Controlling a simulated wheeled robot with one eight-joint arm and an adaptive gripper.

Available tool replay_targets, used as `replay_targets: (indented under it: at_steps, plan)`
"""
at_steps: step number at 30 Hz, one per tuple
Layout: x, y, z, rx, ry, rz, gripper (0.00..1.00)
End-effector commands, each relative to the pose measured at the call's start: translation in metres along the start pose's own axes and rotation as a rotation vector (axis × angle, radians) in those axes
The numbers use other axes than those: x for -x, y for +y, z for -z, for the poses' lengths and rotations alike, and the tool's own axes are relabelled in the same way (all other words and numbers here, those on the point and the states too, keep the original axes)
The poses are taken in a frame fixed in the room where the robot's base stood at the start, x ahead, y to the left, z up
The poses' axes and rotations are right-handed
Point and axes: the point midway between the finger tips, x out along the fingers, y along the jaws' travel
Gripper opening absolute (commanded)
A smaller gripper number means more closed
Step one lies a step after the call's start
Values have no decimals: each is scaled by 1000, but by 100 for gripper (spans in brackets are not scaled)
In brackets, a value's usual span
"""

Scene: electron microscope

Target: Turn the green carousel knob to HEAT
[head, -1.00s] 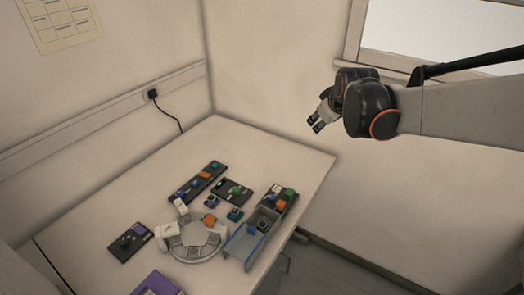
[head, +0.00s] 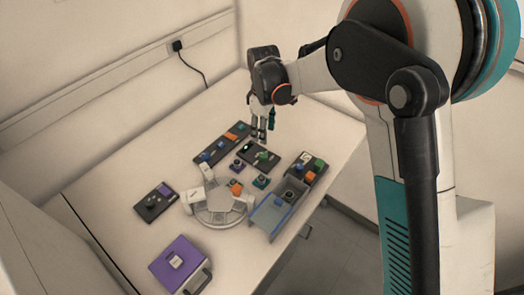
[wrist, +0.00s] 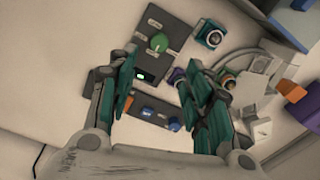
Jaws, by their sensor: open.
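The green carousel knob (head: 263,156) sits on a dark panel (head: 272,168) near the middle of the table's equipment. In the wrist view the round green knob (wrist: 159,43) stands on its dark panel (wrist: 179,29), with small white labels around it too blurred to read. My gripper (head: 259,137) is open and empty, pointing down above the table just behind the knob panel. In the wrist view my gripper (wrist: 163,88) has its teal fingers spread wide. The knob lies beyond the fingertips, apart from them. Which label the knob points at cannot be told.
A long dark strip (head: 222,143) with coloured blocks lies left of the panel. A round grey carousel (head: 222,211), a blue-edged tray (head: 267,215), a dark block panel (head: 308,169) and a purple case (head: 178,262) stand nearby. The table's back corner is clear.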

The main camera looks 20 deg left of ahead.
Motion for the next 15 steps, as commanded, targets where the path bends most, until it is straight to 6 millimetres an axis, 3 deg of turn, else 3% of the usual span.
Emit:
replay_targets:
  at_steps: [15]
  plan:
    - [-99,1,0,-2,2,-2,46]
